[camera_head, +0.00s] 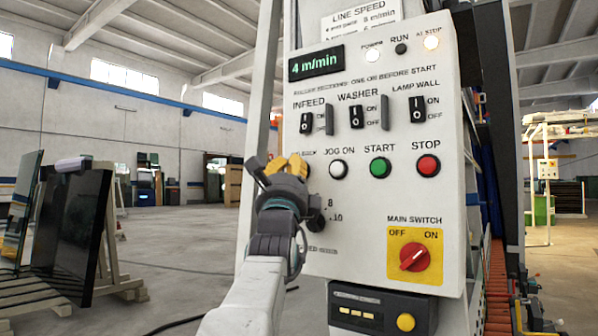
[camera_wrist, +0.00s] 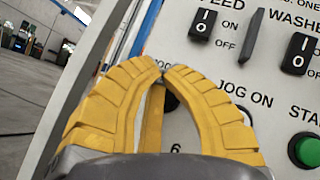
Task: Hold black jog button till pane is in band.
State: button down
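My gripper (camera_head: 290,166) is in front of the left part of the white control panel (camera_head: 400,205). Its yellow fingertips meet at the tips in the wrist view (camera_wrist: 161,74), with nothing held between them. A dark round part (camera_wrist: 171,101), likely the black jog button, shows partly between the fingers in the wrist view. The fingers hide most of it, and I cannot tell whether they touch or press it. The label above it is partly covered in the head view. To its right is the white JOG ON button (camera_head: 338,168). I cannot make out a pane in the washer or a band.
The green START button (camera_head: 380,168) and red STOP button (camera_head: 428,166) are to the right. The display (camera_head: 316,63) reads 4 m/min; the POWER (camera_head: 372,55) and AT STOP (camera_head: 431,42) lamps are lit. Dark glass panes (camera_head: 75,235) stand on a rack at left.

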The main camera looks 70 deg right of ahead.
jog(key=shift+d, duration=0.2)
jog(key=shift+s+d, duration=0.1)
jog(key=shift+d, duration=0.1)
